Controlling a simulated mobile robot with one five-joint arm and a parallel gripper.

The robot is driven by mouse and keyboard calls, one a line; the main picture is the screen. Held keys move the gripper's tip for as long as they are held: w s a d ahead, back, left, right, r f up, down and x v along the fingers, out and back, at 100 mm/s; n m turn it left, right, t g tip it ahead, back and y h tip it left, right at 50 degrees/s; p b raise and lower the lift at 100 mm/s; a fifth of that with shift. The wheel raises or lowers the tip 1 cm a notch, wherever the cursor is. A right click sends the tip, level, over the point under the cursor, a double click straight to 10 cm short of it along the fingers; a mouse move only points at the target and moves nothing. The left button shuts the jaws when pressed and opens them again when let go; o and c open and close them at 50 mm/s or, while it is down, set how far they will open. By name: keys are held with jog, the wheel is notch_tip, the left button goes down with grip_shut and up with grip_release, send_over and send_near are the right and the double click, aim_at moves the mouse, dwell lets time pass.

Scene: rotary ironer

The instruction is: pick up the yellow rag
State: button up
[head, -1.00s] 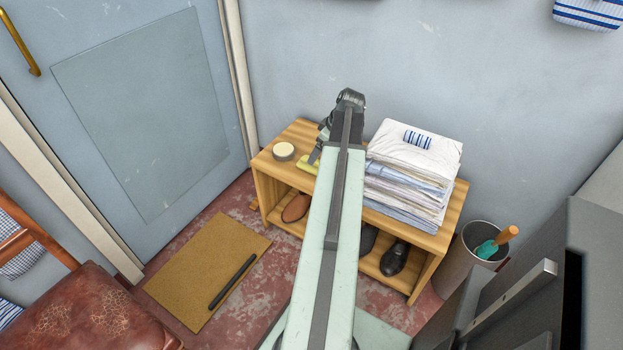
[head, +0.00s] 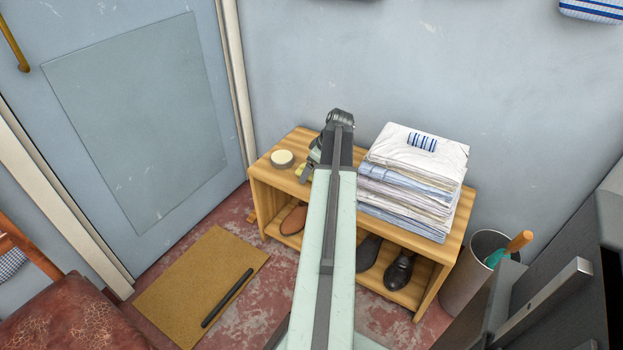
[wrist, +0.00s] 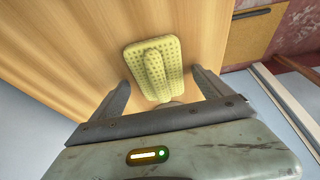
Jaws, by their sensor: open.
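The yellow rag (wrist: 154,66) lies on the wooden bench top, dotted, with a raised fold along its middle. In the head view only a small yellow part of the rag (head: 303,173) shows beside my arm, which hides the rest. My gripper (wrist: 161,80) is open and empty. In the wrist view its two fingers stand apart, with the near part of the rag between them and the rest beyond the tips. I cannot tell how high the fingertips are above the wood. In the head view my gripper (head: 312,165) is mostly hidden behind my arm.
A round tin (head: 282,159) sits left of the rag on the bench (head: 297,145). A tall stack of folded linen (head: 412,185) stands to the right. Shoes (head: 398,270) are on the lower shelf. A bin (head: 470,270) stands right of the bench, and the wall is close behind.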

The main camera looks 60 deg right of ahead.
jog(key=c, duration=1.4)
jog(key=shift+c, duration=0.2)
jog(key=shift+r, duration=0.15)
